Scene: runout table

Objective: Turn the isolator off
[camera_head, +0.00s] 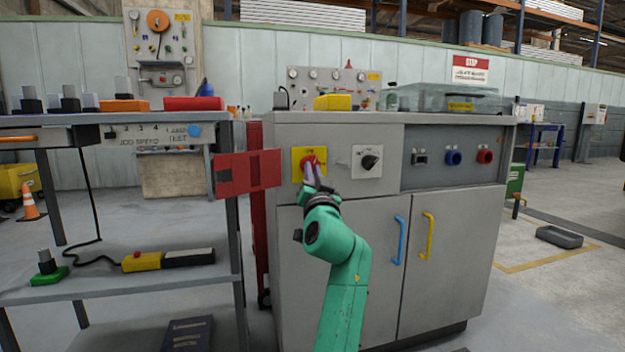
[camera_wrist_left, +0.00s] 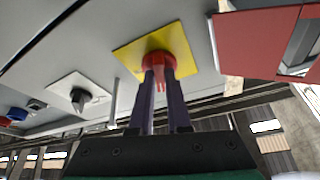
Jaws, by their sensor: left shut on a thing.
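The isolator is a red rotary knob (camera_head: 306,160) on a yellow square plate (camera_head: 296,167), at the upper left of the grey cabinet's front. My left gripper (camera_head: 313,172) reaches up to it from below and covers part of it. In the left wrist view, the two purple fingers (camera_wrist_left: 161,82) are shut on the red knob (camera_wrist_left: 157,59), in front of the yellow plate (camera_wrist_left: 185,43). The knob's exact turn is hard to read behind the fingers. My right gripper is in neither view.
A black selector (camera_head: 370,161) on a white plate sits right of the isolator. A red hinged panel (camera_head: 247,172) juts out on its left. Blue (camera_head: 453,157) and red (camera_head: 485,156) knobs are farther right. Door handles (camera_head: 427,236) project below.

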